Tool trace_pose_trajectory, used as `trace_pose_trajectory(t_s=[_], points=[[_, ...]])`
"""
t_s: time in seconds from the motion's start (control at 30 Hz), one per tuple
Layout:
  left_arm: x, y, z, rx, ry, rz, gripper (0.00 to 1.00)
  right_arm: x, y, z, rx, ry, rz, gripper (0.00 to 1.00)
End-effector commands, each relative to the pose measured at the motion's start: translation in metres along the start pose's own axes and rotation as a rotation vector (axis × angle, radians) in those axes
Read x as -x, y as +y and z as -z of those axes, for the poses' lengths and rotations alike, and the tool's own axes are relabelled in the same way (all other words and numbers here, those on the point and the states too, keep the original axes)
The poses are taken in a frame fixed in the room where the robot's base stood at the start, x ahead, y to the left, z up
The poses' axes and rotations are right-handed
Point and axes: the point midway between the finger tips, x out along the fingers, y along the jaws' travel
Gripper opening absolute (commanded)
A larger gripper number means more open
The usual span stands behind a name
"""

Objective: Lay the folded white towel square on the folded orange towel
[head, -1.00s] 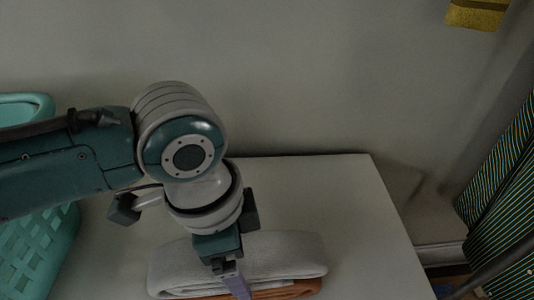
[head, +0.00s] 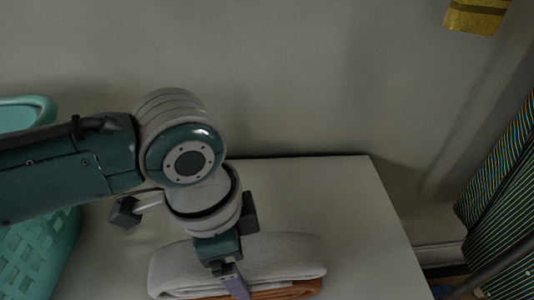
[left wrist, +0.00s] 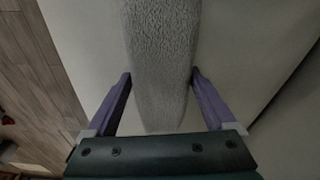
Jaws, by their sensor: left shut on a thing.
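The folded white towel (head: 285,257) lies over the folded orange towel (head: 290,289) on the white table top in the head view. Orange shows only as a strip under the white towel's near edge. My left gripper (head: 236,284) is at the white towel's near side, pointing down. In the left wrist view the two purple fingers of my left gripper (left wrist: 162,80) press on both sides of the white towel (left wrist: 160,50). The gripper hides part of the near edge, so I cannot tell how squarely the towels line up. My right gripper is not in view.
A teal basket (head: 40,248) stands at the left, partly behind my arm. The white table top (head: 370,230) is clear right of the towels, and its right edge drops off there. A wall runs behind. A dark striped thing (head: 500,200) is at the far right.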

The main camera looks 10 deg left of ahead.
Motion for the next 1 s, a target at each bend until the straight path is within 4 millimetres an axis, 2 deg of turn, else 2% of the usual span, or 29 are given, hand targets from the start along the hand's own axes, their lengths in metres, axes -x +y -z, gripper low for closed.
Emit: trace_pose_trajectory(t_s=[0.83,0.87,0.93,1.0], points=[[-0.012,0.0,-0.001,0.0,0.001,0.001,0.2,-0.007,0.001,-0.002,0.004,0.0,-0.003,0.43],[-0.011,0.0,-0.001,0.0,0.001,0.001,0.92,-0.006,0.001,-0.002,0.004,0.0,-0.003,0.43],[-0.011,0.0,-0.001,0.0,0.001,0.001,1.0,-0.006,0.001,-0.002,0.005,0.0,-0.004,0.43],[-0.011,0.0,-0.001,0.0,0.001,0.0,1.0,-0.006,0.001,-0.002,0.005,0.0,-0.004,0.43]])
